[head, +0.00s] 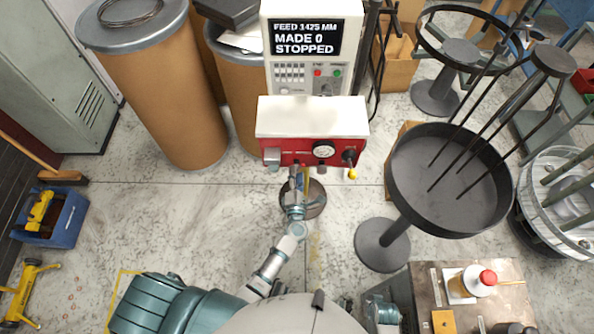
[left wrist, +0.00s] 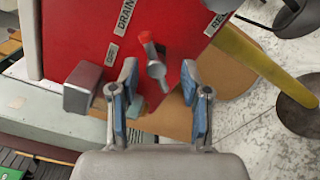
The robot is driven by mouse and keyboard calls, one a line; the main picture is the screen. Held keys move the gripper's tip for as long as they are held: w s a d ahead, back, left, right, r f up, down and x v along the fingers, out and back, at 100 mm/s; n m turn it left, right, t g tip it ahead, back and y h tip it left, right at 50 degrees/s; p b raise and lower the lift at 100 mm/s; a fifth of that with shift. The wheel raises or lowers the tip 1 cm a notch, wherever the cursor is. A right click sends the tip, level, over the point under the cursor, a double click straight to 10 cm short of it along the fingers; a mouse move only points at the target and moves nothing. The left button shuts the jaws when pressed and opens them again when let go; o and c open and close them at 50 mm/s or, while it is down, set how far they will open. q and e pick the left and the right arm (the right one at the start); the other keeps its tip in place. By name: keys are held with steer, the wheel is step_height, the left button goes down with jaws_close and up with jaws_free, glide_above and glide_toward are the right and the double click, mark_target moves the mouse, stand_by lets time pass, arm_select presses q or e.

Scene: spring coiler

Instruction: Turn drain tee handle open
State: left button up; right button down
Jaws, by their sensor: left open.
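The drain tee handle (left wrist: 155,67) shows in the left wrist view as a short grey metal lever with a red end, on a red panel (left wrist: 85,35) beside a label reading DRAIN. My left gripper (left wrist: 162,96) is open, with its two blue-padded fingers below and to either side of the handle, and nothing between them is clearly gripped. In the head view my left gripper (head: 297,188) is just under the red front of the machine (head: 298,151), and the handle cannot be made out there. My right gripper is not in view.
A grey block (left wrist: 80,88) juts from the panel close to the left finger. A yellow bar (left wrist: 250,65) runs at the right. In the head view, a yellow-tipped lever (head: 351,165) and a round black tray (head: 450,190) stand right of the gripper.

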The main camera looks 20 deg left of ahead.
arm_select(q)
steer(key=v, duration=1)
